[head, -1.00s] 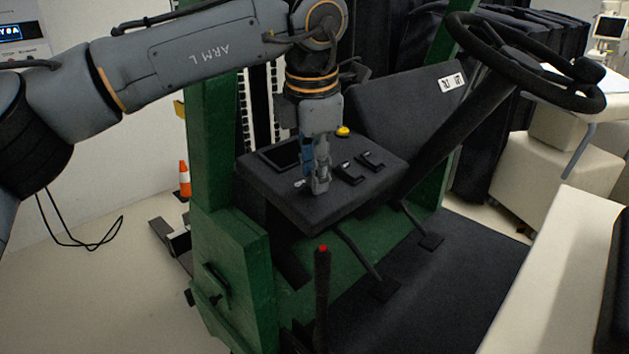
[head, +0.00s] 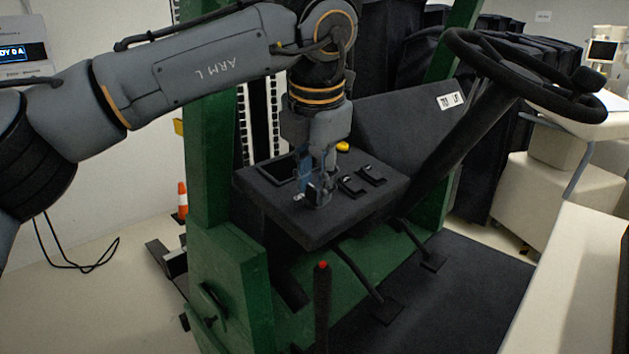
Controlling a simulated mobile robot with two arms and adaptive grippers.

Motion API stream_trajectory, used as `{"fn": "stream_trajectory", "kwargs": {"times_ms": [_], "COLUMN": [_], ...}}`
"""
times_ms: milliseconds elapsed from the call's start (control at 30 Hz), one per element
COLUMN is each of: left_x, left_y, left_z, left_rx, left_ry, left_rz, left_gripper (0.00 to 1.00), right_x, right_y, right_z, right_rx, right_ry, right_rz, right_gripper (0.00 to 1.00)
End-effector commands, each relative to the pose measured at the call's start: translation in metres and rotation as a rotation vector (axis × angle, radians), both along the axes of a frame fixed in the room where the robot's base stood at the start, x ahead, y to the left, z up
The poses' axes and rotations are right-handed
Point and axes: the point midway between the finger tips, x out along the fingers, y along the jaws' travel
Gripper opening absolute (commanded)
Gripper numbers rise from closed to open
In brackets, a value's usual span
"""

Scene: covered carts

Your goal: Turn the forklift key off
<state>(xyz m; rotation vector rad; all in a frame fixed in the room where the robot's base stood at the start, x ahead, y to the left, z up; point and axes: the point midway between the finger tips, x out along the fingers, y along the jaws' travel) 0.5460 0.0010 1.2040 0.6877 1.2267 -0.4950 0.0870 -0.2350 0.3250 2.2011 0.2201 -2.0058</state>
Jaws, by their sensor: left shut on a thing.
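The forklift's dark control panel (head: 300,222) is in the middle of the head view, on the green forklift body (head: 228,262). My left gripper (head: 318,198) points down at the panel's front left part. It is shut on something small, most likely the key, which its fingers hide. A small light-coloured piece (head: 298,198) shows just left of the fingertips. A dark screen (head: 277,170) is at the panel's left. My right gripper is not in view.
The steering wheel (head: 515,65) and its column stand to the right of the panel. A red-tipped lever (head: 322,300) rises in front. Dark covered carts (head: 500,130) stand behind. An orange cone (head: 183,200) is on the floor at left.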

Motion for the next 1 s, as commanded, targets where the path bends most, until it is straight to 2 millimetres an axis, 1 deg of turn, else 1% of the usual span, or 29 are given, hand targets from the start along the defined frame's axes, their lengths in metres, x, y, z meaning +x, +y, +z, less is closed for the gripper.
{"fn": "stream_trajectory", "kwargs": {"times_ms": [33, 167, 200, 267, 300, 567, 667, 767, 1000], "left_x": [-0.001, -0.001, -0.001, -0.001, -0.001, 0.000, -0.001, -0.005, -0.019], "left_y": [0.000, 0.000, 0.000, 0.000, 0.000, 0.000, 0.000, -0.001, -0.002], "left_z": [-0.003, -0.003, -0.003, -0.003, -0.003, -0.001, 0.004, 0.017, 0.066], "left_rx": [0.004, 0.004, 0.004, 0.003, 0.003, 0.002, 0.001, 0.000, -0.001], "left_ry": [0.008, 0.008, 0.008, 0.007, 0.006, 0.003, 0.001, -0.001, -0.001], "left_rz": [0.000, -0.001, -0.001, -0.001, -0.001, -0.001, -0.001, 0.001, 0.001], "left_gripper": [0.00, 0.00, 0.36, 0.48, 0.51, 0.51, 0.51, 0.51, 0.51], "right_x": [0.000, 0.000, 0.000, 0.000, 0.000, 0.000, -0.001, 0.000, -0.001], "right_y": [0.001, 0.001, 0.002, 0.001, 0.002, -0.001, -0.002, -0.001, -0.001], "right_z": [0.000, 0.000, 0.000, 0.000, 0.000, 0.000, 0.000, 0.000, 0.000], "right_rx": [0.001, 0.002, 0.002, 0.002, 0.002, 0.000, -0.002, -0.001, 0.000], "right_ry": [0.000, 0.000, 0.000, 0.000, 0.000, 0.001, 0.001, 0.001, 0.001], "right_rz": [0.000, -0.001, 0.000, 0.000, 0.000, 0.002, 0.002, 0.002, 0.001], "right_gripper": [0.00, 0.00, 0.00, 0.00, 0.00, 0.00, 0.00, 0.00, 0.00]}}
